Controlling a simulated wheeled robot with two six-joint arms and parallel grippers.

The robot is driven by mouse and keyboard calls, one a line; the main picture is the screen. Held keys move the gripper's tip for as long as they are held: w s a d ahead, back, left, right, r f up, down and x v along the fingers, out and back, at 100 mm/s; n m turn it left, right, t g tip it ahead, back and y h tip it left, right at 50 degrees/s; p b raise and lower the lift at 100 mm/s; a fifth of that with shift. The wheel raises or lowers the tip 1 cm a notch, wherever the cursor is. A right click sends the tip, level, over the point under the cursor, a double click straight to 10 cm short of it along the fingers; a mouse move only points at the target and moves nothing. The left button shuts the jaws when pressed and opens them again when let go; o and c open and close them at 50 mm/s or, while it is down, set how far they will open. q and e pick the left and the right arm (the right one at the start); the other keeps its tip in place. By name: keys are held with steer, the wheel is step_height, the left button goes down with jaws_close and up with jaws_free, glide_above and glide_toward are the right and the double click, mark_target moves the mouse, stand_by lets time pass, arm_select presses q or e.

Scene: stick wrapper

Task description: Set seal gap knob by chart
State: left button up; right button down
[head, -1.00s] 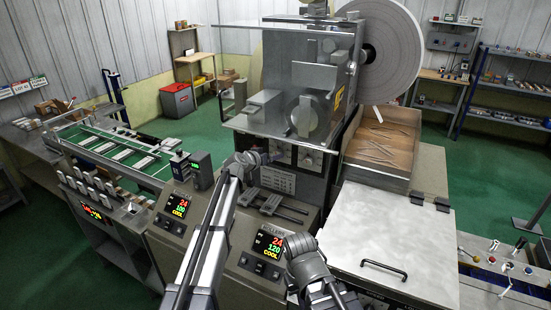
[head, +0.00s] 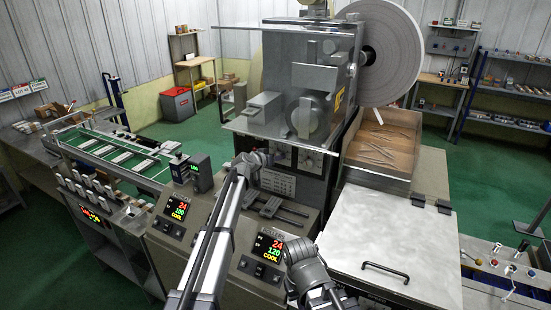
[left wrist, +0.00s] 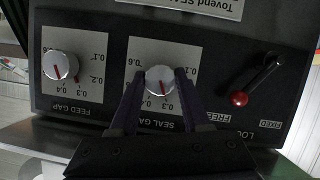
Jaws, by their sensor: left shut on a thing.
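The seal gap knob (left wrist: 160,80) is a round white knob with a red pointer on a white dial. The pointer faces down, slightly right, near the 0.3 mark. My left gripper (left wrist: 158,82) is shut on this knob, a finger on each side. In the head view my left gripper (head: 262,158) is at the machine's front panel, hiding part of it. A white printed card (head: 278,182), too small to read, is below the panel; a card edge (left wrist: 190,8) shows in the left wrist view. My right gripper (head: 312,283) is low in front; its fingers are unclear.
The feed gap knob (left wrist: 59,66) is beside the seal gap dial. A clear guard (head: 290,130) overhangs the panel. A metal lid (head: 385,240) lies at right.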

arm_select(q)
jaws_close()
steer(key=shift+a+f+n+g+h+b, duration=0.15)
steer(key=shift+n+h+b, duration=0.8)
steer(key=shift+n, duration=0.6)
steer(key=shift+n+g+h+b, duration=0.15)
steer(key=shift+n+h+b, duration=0.8)
steer(key=shift+n, duration=0.6)
steer(key=o, duration=0.9)
jaws_free()
